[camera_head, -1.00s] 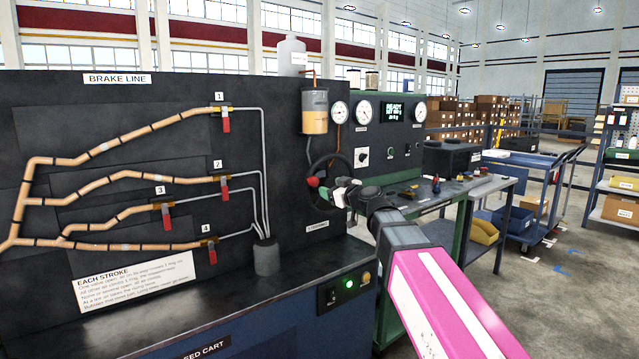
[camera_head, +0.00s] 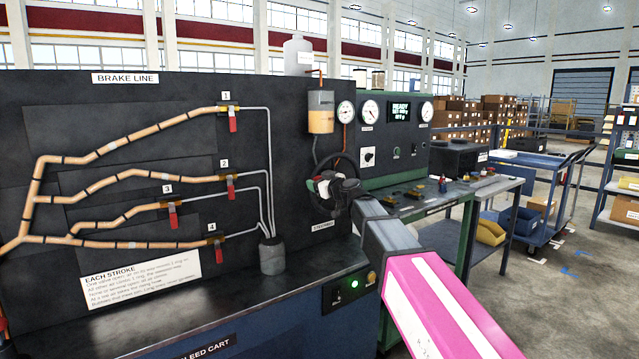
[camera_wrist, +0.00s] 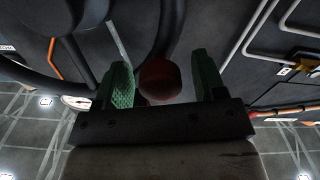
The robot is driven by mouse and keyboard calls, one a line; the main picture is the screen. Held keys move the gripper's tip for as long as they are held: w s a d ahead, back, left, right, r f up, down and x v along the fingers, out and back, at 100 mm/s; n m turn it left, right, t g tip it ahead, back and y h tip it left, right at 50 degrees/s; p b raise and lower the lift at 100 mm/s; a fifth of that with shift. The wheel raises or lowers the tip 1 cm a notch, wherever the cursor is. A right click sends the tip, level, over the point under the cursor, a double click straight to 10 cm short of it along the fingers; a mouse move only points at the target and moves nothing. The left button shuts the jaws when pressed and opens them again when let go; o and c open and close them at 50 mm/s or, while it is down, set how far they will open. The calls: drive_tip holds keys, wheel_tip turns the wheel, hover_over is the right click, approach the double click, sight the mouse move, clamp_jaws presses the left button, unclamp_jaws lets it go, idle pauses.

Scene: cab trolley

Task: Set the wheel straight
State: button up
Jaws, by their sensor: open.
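The black steering wheel (camera_head: 337,154) is mounted on the right part of the dark panel, above a small label. A red knob (camera_head: 310,185) sits at the left side of its rim. My gripper (camera_head: 323,187) is in front of the wheel, at the knob, and my arm hides much of the wheel's lower right. In the wrist view my gripper (camera_wrist: 165,82) is open, with its green fingers either side of the red knob (camera_wrist: 160,78) and visible gaps to it. The dark wheel rim (camera_wrist: 38,84) curves past on the left. The wheel's exact angle is hard to tell.
The brake line panel (camera_head: 60,100) with pipes and red-handled valves fills the left. A cart top (camera_head: 200,318) lies below it. A green gauge console (camera_head: 395,165) and bench (camera_head: 465,187) stand right of the wheel. Open floor (camera_head: 560,300) lies at the lower right.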

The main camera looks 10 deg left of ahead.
sight(339, 156)
drive_tip(key=shift+c, duration=0.3)
clamp_jaws()
drive_tip(key=shift+w+d+r+m, duration=0.2)
drive_tip(key=shift+w+r+m, duration=0.05)
drive_tip(key=shift+r+m, duration=0.45)
drive_tip(key=shift+w+d+r+m, duration=0.25)
drive_tip(key=shift+r+m, duration=0.3)
drive_tip(key=shift+m, duration=0.15)
drive_tip(key=w+d+r+m, duration=0.1)
drive_tip(key=m, duration=0.1)
drive_tip(key=w+d+r+m, duration=0.1)
drive_tip(key=m, duration=0.1)
drive_tip(key=w+d+r+m, duration=0.1)
drive_tip(key=r+m, duration=0.1)
drive_tip(key=shift+w, duration=0.35)
drive_tip(key=w+m, duration=0.1)
drive_tip(key=d+m, duration=0.1)
drive_tip(key=shift+w+d+r+m, duration=0.25)
drive_tip(key=shift+w+r+m, duration=0.1)
drive_tip(key=shift+r+m, duration=0.05)
drive_tip(key=shift+w+d+r+m, duration=0.15)
drive_tip(key=shift+w+d+m, duration=0.7)
drive_tip(key=shift+m, duration=0.35)
drive_tip(key=shift+o, duration=0.3)
unclamp_jaws()
